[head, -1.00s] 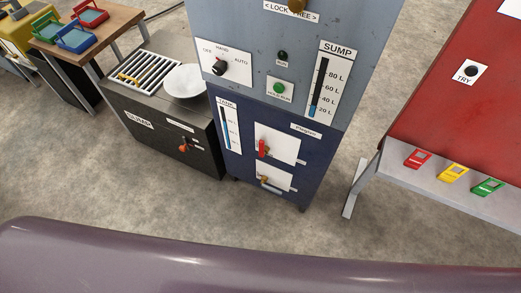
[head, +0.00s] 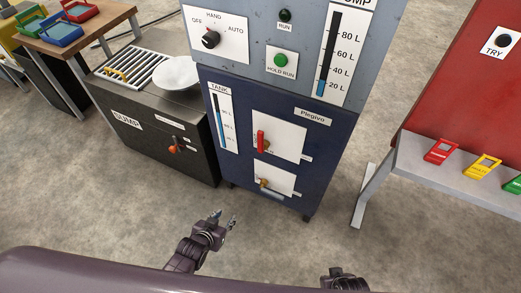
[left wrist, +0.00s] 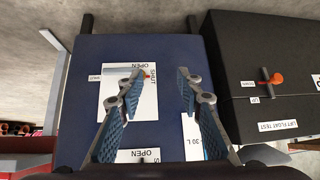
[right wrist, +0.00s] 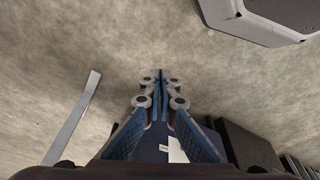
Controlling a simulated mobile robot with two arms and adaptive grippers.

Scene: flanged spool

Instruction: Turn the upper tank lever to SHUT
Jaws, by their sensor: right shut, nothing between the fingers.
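The upper tank lever (head: 261,139) is red and stands about upright on a white plate (head: 285,141) on the blue cabinet front; its markings are too small to read in the head view. A lower lever (head: 264,183) with an orange-brown handle is on a second plate below. My left gripper (head: 226,221) is open and empty, in front of and below the levers, apart from the cabinet. In the left wrist view its open fingers (left wrist: 163,78) face the cabinet, and plates marked OPEN and SHUT appear upside down. My right gripper (right wrist: 161,76) is shut and empty over floor.
A red panel stand (head: 440,110) with a ledge of coloured clips is at the right. The floor before the cabinet is clear.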

